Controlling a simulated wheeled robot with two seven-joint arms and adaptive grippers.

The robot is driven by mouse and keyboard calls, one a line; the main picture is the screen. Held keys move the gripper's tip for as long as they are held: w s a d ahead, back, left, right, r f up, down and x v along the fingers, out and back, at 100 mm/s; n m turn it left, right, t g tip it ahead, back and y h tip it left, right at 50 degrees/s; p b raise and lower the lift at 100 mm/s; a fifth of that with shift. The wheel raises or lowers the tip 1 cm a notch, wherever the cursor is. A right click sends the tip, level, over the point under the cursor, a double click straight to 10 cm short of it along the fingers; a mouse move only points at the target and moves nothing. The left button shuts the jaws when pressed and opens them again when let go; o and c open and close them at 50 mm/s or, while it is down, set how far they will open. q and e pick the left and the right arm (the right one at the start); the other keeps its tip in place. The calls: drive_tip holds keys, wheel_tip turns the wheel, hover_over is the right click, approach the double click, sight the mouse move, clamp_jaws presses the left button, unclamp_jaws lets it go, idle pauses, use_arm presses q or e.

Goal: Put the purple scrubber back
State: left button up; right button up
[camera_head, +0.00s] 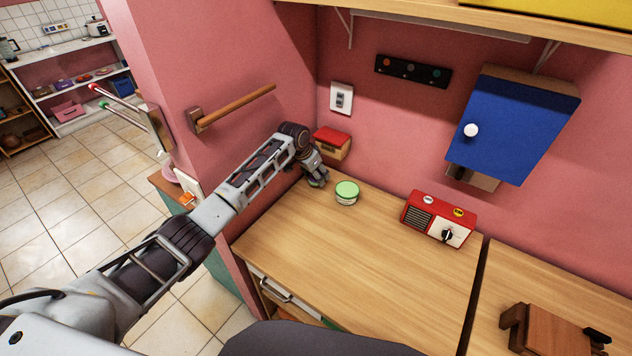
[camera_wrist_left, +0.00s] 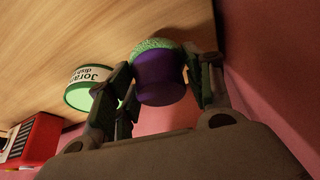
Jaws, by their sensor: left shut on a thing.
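My left gripper (camera_head: 317,180) is at the back left corner of the wooden counter (camera_head: 330,250). In the left wrist view its fingers (camera_wrist_left: 165,88) are shut on the purple scrubber (camera_wrist_left: 158,80), a rounded purple handle with green bristles facing the wood. I cannot tell whether the bristles touch the counter. The scrubber is hidden by the gripper in the head view. A round tub (camera_head: 346,193) with a green top stands just right of the gripper; in the left wrist view it (camera_wrist_left: 90,82) shows a label with "dish". My right gripper is not in view.
A red and white radio-like box (camera_head: 438,220) stands at the counter's back right. A red-topped box (camera_head: 332,141) is by the wall behind the gripper. A blue cabinet (camera_head: 513,125) hangs above. A wooden rod (camera_head: 238,105) juts from the left wall. The counter's front is clear.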

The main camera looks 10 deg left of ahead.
use_arm(q)
drive_tip(key=shift+f, duration=1.85)
drive_tip(key=shift+f, duration=0.15)
drive_tip(key=o, duration=1)
drive_tip(key=shift+r, duration=0.2)
drive_tip(key=v, duration=1.2)
drive_tip(key=shift+s+f, duration=0.15)
